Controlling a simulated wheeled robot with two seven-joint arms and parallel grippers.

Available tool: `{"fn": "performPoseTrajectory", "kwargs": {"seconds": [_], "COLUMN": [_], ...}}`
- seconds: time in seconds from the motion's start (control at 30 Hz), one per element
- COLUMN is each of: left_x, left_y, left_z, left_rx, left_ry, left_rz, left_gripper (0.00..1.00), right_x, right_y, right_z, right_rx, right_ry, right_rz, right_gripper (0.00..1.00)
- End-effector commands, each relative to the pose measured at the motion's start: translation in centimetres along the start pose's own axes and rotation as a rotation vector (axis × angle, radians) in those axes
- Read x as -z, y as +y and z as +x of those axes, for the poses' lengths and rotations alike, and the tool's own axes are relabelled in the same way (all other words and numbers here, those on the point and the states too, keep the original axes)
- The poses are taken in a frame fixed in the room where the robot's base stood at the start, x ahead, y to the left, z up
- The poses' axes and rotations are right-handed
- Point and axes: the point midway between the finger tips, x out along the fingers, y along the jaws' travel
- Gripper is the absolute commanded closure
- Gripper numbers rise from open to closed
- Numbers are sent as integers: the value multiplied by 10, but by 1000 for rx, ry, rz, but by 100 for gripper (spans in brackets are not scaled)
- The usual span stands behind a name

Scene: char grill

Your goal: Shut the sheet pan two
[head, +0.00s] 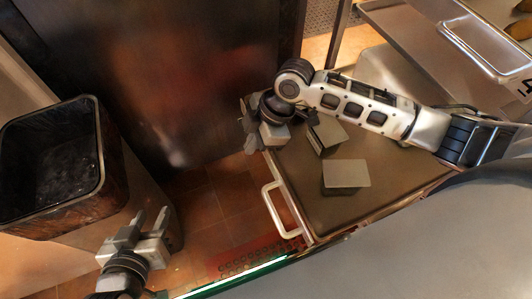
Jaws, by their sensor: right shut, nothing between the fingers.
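A flat brown pan (395,188) with a pale metal handle (271,212) on its left side is at centre right; I take it to be sheet pan two. It stands out over the floor. Two grey blocks lie on it, one nearer (346,174) and one behind it (328,133). My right gripper (252,143) is shut and empty at the pan's far left corner, above the handle's far end; I cannot tell whether it touches the pan. My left gripper (150,217) is open and empty at lower left, well apart from the pan.
A dark open bin (112,190) stands on the left, close to my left gripper. A dark metal panel (190,70) rises behind. Metal trays (440,45) are at upper right. Bare tiled floor (215,205) lies between the bin and the pan.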

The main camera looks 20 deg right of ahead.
Motion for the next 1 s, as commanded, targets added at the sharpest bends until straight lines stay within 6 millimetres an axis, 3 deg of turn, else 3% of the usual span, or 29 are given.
{"fn": "performPoseTrajectory", "kwargs": {"seconds": [0.13,0.27,0.43,0.77,1.0], "left_x": [-3,-3,-4,-10,-4], "left_y": [1,1,1,0,0], "left_z": [-1,-2,0,4,2], "left_rx": [-2,-3,-4,-3,-4], "left_ry": [-3,-1,3,13,16], "left_rz": [-8,-10,-14,-9,-9], "left_gripper": [64,64,64,64,64], "right_x": [-18,-23,-25,-31,-60], "right_y": [10,11,8,4,7], "right_z": [-18,-18,6,77,64], "right_rx": [58,79,81,79,76], "right_ry": [-76,-92,-91,-90,-92], "right_rz": [-67,-83,-83,-81,-81], "right_gripper": [100,100,100,100,100]}}
